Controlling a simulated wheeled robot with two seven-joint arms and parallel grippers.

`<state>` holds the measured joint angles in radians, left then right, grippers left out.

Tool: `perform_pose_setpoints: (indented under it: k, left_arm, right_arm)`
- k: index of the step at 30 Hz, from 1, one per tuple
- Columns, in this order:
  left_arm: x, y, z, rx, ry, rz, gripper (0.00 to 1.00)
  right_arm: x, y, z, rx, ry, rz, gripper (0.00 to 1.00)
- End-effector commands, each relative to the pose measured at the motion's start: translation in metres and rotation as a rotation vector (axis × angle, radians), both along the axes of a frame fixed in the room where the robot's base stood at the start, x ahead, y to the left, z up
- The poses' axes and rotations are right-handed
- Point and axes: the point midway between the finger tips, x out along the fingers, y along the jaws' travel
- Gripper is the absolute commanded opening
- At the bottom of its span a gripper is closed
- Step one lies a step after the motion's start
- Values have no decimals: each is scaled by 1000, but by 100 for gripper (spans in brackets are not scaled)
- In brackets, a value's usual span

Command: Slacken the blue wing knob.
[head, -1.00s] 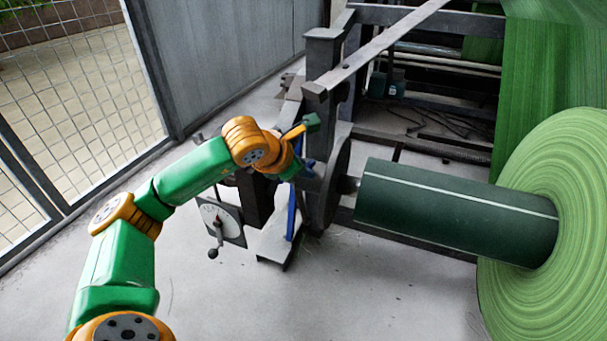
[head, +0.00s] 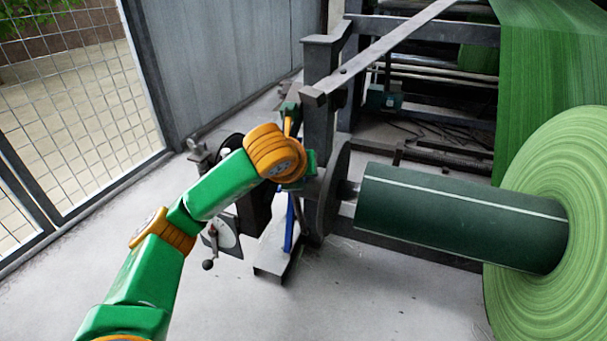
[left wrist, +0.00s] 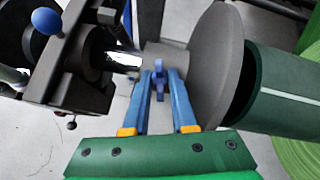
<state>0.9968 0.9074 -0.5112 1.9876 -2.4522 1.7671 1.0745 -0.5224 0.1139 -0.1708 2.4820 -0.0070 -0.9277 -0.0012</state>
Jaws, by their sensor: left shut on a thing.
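The blue wing knob (left wrist: 159,88) shows in the left wrist view between the fingers of my left gripper (left wrist: 164,76), in front of a grey cylindrical housing. My left gripper's two blue fingers are shut on it. In the head view, my orange wrist hides the knob and the fingertips beside the machine's upright frame. My right gripper is in neither view.
A grey round flange (left wrist: 215,65) stands close right of the fingers, before the dark green roller (head: 455,215) and green fabric roll (head: 555,220). A blue ball knob (left wrist: 47,20) is at left. A blue bar (head: 289,228) stands below my wrist. A mesh fence (head: 80,90) is at left.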

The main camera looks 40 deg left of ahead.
Motion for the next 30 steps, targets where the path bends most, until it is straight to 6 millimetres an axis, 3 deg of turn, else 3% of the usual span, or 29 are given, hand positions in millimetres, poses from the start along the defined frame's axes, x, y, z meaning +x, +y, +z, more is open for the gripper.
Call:
perform_pose_setpoints:
  k: [17, 30]
  left_arm:
    - [1, -3, 0, -305, -66, 445, 0]
    - [2, -3, 1, -497, -112, 732, 0]
  right_arm:
    - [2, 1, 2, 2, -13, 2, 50]
    - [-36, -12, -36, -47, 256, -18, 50]
